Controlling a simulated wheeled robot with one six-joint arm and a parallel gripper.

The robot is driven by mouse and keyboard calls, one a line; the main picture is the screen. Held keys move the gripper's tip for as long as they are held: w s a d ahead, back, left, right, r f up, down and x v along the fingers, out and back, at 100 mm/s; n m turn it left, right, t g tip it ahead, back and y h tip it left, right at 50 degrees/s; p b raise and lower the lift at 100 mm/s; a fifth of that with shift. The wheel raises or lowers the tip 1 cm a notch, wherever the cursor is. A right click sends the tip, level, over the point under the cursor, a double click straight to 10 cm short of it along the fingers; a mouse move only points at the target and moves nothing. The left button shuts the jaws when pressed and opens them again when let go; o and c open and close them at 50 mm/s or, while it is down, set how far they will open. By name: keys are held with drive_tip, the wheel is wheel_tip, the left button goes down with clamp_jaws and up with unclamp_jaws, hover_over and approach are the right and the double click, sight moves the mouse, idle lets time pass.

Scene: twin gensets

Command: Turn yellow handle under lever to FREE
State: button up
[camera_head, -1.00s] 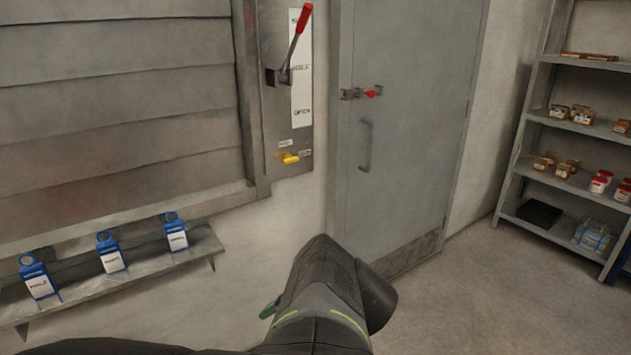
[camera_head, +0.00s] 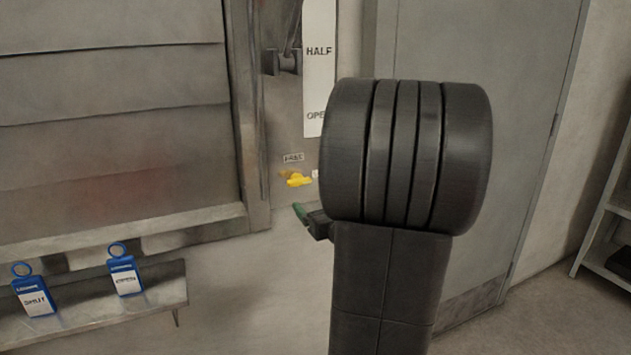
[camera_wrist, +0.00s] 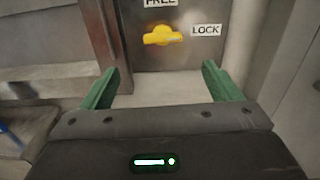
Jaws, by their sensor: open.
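The yellow handle (camera_head: 298,180) is on the grey plate below the lever (camera_head: 283,60). In the wrist view the handle (camera_wrist: 162,36) lies roughly sideways, its right end toward the LOCK label (camera_wrist: 206,30). The FREE label (camera_wrist: 160,3) is above it, partly cut off by the frame. My gripper (camera_wrist: 155,88) is open and empty, its two green fingers apart, with the handle ahead and between them in the picture. In the head view one green fingertip (camera_head: 300,213) shows just below the handle; my arm hides the rest.
A white strip (camera_head: 318,70) reading HALF and OPEN runs beside the lever. Blue tags, one reading SHUT (camera_head: 35,292) and one OPEN (camera_head: 125,272), stand on a ledge at lower left. A grey door (camera_head: 535,130) and shelf (camera_head: 607,240) are at right.

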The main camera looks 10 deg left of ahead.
sight(300, 183)
drive_tip(key=x, duration=1.4)
drive_tip(key=shift+w+d+r+p, duration=0.15)
drive_tip(key=shift+w+r+p, duration=0.05)
drive_tip(key=shift+r+p, duration=0.1)
drive_tip(key=shift+f, duration=0.1)
drive_tip(key=c, duration=1)
